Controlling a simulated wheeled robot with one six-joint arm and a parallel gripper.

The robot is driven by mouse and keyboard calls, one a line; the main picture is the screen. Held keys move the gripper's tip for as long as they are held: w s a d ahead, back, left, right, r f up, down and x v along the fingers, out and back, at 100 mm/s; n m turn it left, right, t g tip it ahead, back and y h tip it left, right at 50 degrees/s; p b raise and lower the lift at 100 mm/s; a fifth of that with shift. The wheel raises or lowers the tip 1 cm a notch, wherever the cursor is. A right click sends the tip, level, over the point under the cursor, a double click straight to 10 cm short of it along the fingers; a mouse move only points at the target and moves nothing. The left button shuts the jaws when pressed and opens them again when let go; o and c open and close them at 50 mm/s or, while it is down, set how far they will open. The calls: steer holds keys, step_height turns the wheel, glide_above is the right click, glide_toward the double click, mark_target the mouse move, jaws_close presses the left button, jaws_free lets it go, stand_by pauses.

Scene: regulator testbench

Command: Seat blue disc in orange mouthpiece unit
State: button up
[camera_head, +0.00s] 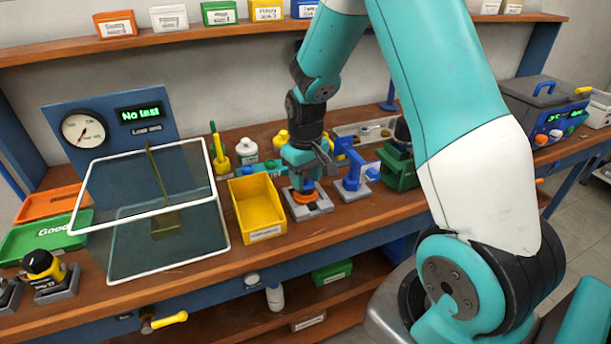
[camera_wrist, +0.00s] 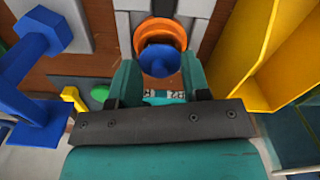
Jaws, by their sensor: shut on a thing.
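The orange mouthpiece unit (camera_head: 306,186) stands in a grey holder (camera_head: 311,207) at the bench's front edge. In the wrist view its open round rim (camera_wrist: 162,24) faces me. The blue disc (camera_wrist: 160,60) is between the fingertips of my gripper (camera_wrist: 160,75), which is shut on it. The disc overlaps the near part of the orange opening in this view; I cannot tell whether it touches the rim or is inside.
A yellow bin (camera_head: 258,213) stands close left of the holder. A blue clamp stand (camera_head: 354,180) stands close right, with a green vise (camera_head: 398,165) beyond. A clear-panelled guard (camera_head: 165,243) and a gauge panel (camera_head: 110,128) are farther left. A shelf of small boxes runs above.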

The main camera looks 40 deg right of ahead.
steer(key=shift+f+b, duration=0.4)
steer(key=shift+f, duration=0.45)
stand_by(0.6)
steer(key=o, duration=1.4)
steer(key=shift+o, duration=0.2)
steer(key=shift+r, duration=0.1)
steer(key=shift+r+p, duration=3.45)
steer(key=shift+r, duration=0.55)
